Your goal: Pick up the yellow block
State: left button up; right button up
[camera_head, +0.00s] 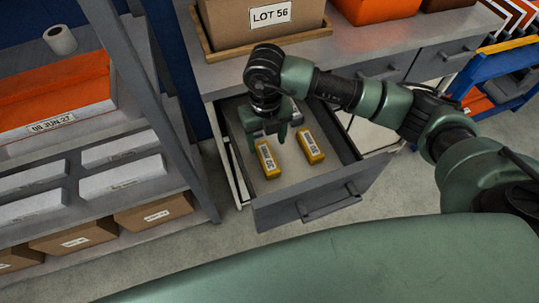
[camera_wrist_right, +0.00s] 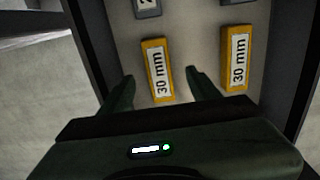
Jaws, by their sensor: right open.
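Two yellow blocks with white "30 mm" labels lie in an open drawer. The left yellow block (camera_head: 267,160) also shows in the wrist view (camera_wrist_right: 157,72), lying between the lines of my fingers. The right yellow block (camera_head: 310,147) is apart from it, and in the wrist view (camera_wrist_right: 236,60) it lies to the right of both fingers. My right gripper (camera_head: 268,139) is open and empty, pointing down into the drawer above the left yellow block. In the wrist view its two fingers (camera_wrist_right: 160,76) are spread. My left gripper is not in view.
The drawer (camera_head: 280,214) has raised walls close around the blocks. Grey blocks (camera_wrist_right: 148,8) lie farther inside it. A counter (camera_head: 230,77) with a "LOT 56" box (camera_head: 235,20) stands above. A shelf rack (camera_head: 190,185) stands to the left.

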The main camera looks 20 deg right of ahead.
aim_at(267, 157)
jog(key=shift+s+a+f, duration=0.15)
jog(key=shift+s+f, duration=0.1)
jog(key=shift+f, duration=0.2)
jog(key=f, duration=0.3)
jog(key=shift+s+f+p, duration=0.3)
jog(key=shift+f+p, duration=0.05)
jog(key=shift+p, duration=0.05)
jog(key=shift+f, duration=0.55)
grip_shut()
